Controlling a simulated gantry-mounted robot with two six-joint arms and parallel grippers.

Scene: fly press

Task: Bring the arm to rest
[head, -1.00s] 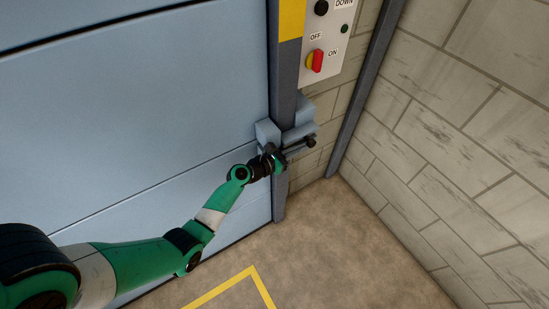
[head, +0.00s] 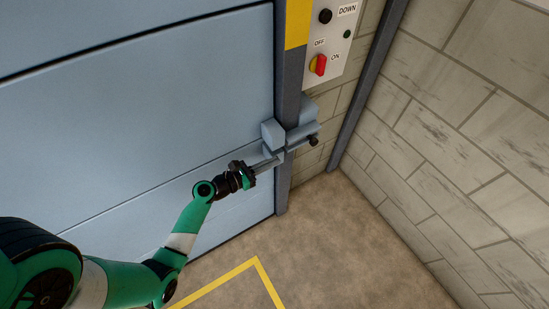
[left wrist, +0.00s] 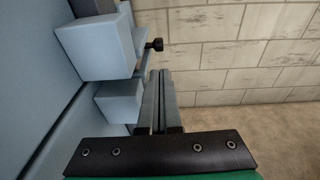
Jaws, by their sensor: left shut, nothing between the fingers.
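My left arm comes in from the lower left in the head view. Its gripper (head: 270,162) is shut and empty, its grey fingers pointing right at the door's edge. They end close to the latch, a light blue block (head: 272,133) on the door and another block (head: 303,134) on the frame post, with a black-knobbed bolt (head: 313,141). In the left wrist view the closed fingers (left wrist: 158,82) lie side by side, with a blue block (left wrist: 95,48) and the black knob (left wrist: 156,45) beyond them. I cannot tell whether the fingertips touch the latch. My right gripper is not in view.
A blue panelled door (head: 130,110) fills the left. A block wall (head: 450,130) closes the right side. The brown floor (head: 340,250) with a yellow line (head: 258,262) is clear.

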